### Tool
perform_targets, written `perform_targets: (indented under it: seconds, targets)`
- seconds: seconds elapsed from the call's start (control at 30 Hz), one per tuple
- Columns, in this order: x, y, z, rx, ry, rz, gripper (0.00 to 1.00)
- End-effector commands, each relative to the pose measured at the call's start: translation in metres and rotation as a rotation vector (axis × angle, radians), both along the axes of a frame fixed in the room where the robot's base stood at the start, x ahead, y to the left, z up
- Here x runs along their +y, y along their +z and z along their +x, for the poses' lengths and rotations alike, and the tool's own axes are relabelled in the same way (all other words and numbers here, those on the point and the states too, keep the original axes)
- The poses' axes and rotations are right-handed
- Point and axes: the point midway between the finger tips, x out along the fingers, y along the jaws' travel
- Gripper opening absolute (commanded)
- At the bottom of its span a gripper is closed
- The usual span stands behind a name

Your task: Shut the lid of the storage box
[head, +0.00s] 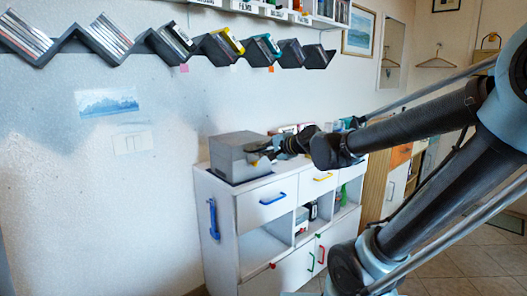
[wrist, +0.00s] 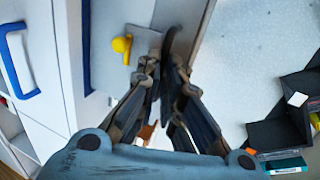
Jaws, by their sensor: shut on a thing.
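The grey storage box (head: 228,162) stands on top of the white cabinet, near its left end. Its top looks flat and nearly level from the head view, but I cannot tell whether the lid is fully down. My gripper (head: 262,155) is at the box's right side, hiding part of it. In the wrist view, my gripper (wrist: 160,75) has its fingers close together at a grey edge beside a yellow knob (wrist: 122,44). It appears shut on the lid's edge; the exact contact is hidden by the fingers.
The white cabinet (head: 222,205) has drawers, coloured handles and open compartments. Small items (head: 290,129) stand behind my gripper on its top. A zigzag disc shelf (head: 135,50) runs along the wall above.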

Motion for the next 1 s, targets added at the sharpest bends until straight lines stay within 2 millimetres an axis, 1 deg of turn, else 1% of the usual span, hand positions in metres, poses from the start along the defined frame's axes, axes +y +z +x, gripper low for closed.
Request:
perform_targets:
  seconds: [0.03,0.1,0.63,1.0]
  targets:
    - [0.000,-0.005,-0.003,0.004,0.008,-0.007,0.14]
    - [0.000,-0.005,-0.002,0.005,0.008,-0.006,0.28]
    - [-0.004,0.003,-0.009,-0.003,0.001,-0.002,0.28]
    - [-0.024,0.011,-0.027,-0.004,-0.001,-0.002,0.28]
